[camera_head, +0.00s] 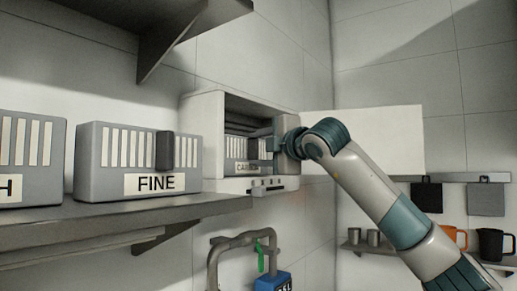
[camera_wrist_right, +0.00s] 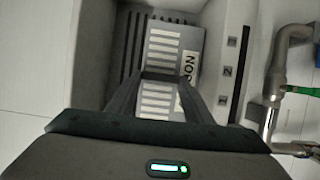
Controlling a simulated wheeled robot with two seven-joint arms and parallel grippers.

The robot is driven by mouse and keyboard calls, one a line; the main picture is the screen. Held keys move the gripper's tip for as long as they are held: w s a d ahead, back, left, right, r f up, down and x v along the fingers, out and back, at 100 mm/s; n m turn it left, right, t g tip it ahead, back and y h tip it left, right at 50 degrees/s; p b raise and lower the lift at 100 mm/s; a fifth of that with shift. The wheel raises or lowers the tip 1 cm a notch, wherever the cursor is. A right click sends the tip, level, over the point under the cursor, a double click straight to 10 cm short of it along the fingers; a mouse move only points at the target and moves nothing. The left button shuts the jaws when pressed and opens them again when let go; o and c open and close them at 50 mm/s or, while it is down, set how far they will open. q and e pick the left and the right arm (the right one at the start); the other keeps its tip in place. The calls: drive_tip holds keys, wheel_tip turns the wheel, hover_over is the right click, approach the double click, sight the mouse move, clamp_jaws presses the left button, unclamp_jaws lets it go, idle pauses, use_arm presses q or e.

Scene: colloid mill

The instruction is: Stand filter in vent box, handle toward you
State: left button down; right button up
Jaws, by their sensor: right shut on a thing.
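The grey filter (camera_head: 239,154) with white slats is inside the vent box (camera_head: 203,125), its slatted, labelled face toward the opening. Its label seems to read CARBON but is small and partly covered. The filter also shows in the right wrist view (camera_wrist_right: 178,42), with part of its label. My right gripper (camera_head: 274,143) reaches into the opening from the right. Whether the filter touches the box's back cannot be told. My left gripper is not in view.
The box's white door (camera_head: 372,136) is open to the right, behind my right arm. A FINE filter (camera_head: 112,163) and another filter (camera_head: 28,150) stand on the left shelf (camera_head: 100,222). Pipes (camera_head: 222,250) run below the box. Mugs (camera_head: 491,243) are at lower right.

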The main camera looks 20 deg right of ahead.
drive_tip(key=shift+f, duration=0.1)
drive_tip(key=o, duration=0.8)
drive_tip(key=shift+d, duration=0.1)
drive_tip(key=o, duration=0.4)
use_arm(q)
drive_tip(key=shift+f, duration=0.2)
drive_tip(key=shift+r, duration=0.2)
use_arm(e)
drive_tip(key=shift+s+d+b, duration=0.15)
drive_tip(key=shift+s+b, duration=0.25)
drive_tip(key=shift+s, duration=0.05)
use_arm(q)
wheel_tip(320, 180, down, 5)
drive_tip(key=b, duration=0.4)
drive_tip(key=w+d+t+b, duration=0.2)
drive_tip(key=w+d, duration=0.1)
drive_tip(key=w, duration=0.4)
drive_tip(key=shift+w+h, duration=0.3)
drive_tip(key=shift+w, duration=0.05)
use_arm(e)
drive_tip(key=shift+v, duration=5.6)
